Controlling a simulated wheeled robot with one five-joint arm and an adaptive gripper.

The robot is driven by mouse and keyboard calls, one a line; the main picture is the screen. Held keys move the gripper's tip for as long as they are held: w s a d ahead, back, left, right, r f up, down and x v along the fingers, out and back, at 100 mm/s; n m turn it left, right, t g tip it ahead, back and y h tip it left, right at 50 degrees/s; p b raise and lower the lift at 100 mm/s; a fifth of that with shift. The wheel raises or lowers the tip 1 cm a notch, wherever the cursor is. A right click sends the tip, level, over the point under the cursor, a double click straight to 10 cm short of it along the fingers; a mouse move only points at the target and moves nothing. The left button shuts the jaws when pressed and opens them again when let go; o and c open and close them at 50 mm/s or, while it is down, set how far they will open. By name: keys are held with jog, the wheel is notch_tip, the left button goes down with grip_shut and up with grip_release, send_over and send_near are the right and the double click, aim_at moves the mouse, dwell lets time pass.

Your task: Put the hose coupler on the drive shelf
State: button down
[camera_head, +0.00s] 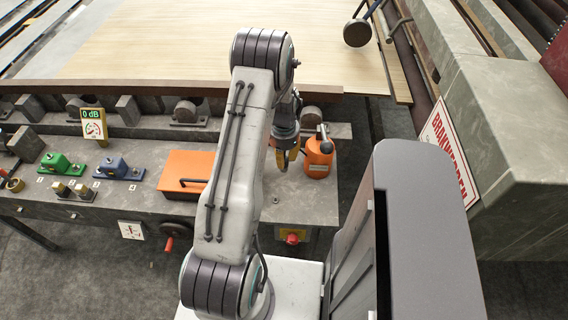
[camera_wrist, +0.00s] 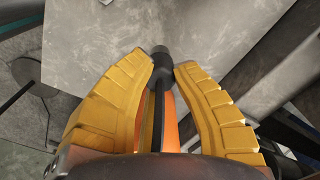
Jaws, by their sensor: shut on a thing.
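My gripper (camera_head: 284,158) is above the right part of the grey bench (camera_head: 112,198), just left of an orange canister (camera_head: 318,160) with a dark top. In the wrist view its two yellow fingers (camera_wrist: 166,70) are closed around a slim black and orange part (camera_wrist: 160,76) with a grey round end. Most of that part is hidden between the fingers and by the palm. I cannot tell for sure that it is the hose coupler. I cannot make out which surface is the drive shelf.
On the bench stand an orange box (camera_head: 184,172) with a dark handle, a blue block (camera_head: 118,169), a green block (camera_head: 62,165) and a gauge (camera_head: 94,124). A red knob (camera_head: 292,238) is at the bench front. A large grey housing (camera_head: 500,120) with a warning sign (camera_head: 450,155) stands right.

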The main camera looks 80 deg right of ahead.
jog(key=shift+d+f, duration=0.15)
jog(key=shift+d, duration=0.05)
jog(key=shift+f+p, duration=0.4)
jog(key=shift+f, duration=1.55)
jog(key=shift+f, duration=0.15)
jog(key=c, duration=1.1)
grip_release()
jog(key=shift+c, duration=0.2)
notch_tip(320, 180, up, 12)
jog(key=shift+r+b, duration=0.1)
jog(key=shift+b, duration=0.7)
jog(key=shift+r, duration=0.1)
